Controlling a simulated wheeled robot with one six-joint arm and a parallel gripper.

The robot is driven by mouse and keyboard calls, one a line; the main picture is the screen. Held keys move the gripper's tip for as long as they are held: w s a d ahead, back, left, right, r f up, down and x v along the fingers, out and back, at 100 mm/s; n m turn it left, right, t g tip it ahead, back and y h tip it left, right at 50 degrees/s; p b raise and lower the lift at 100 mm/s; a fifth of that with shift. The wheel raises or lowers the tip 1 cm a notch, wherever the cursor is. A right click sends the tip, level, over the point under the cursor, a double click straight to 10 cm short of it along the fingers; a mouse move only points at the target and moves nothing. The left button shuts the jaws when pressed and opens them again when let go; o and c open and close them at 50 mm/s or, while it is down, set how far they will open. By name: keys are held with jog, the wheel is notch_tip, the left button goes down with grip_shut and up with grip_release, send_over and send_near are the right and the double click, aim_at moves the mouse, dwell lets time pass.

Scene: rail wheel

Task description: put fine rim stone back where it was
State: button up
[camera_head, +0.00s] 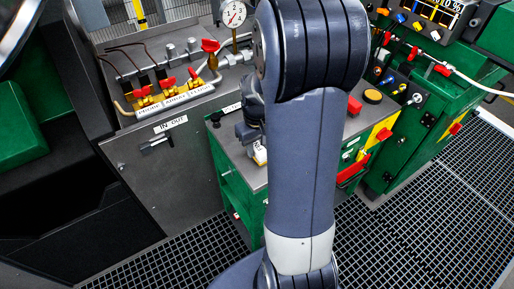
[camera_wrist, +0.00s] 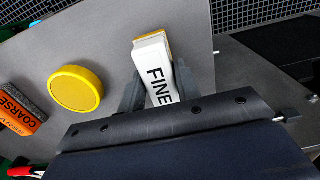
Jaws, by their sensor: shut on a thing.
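The fine rim stone (camera_wrist: 158,82) is a white block marked FINE with a tan-yellow layer at its far end. It sits between the two fingers of my gripper (camera_wrist: 160,88), which is shut on it. In the head view the stone (camera_head: 260,153) shows as a small pale piece under my gripper (camera_head: 252,132), left of my arm, over the grey top of the green cabinet (camera_head: 236,165). I cannot tell whether the stone touches that top. My arm hides part of the cabinet top.
In the wrist view a round yellow disc (camera_wrist: 76,89) lies left of the stone, and an orange block marked COARSE (camera_wrist: 18,112) lies further left. A panel with red-handled valves (camera_head: 170,92) and a dial gauge (camera_head: 232,14) stand behind. Dark grating (camera_head: 420,225) covers the floor.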

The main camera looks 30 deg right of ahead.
aim_at(257, 146)
jog(key=shift+f, duration=0.4)
jog(key=shift+f, duration=0.15)
jog(key=o, duration=0.9)
notch_tip(257, 146, up, 12)
jog(key=shift+r+p, duration=0.15)
jog(key=shift+p, duration=0.4)
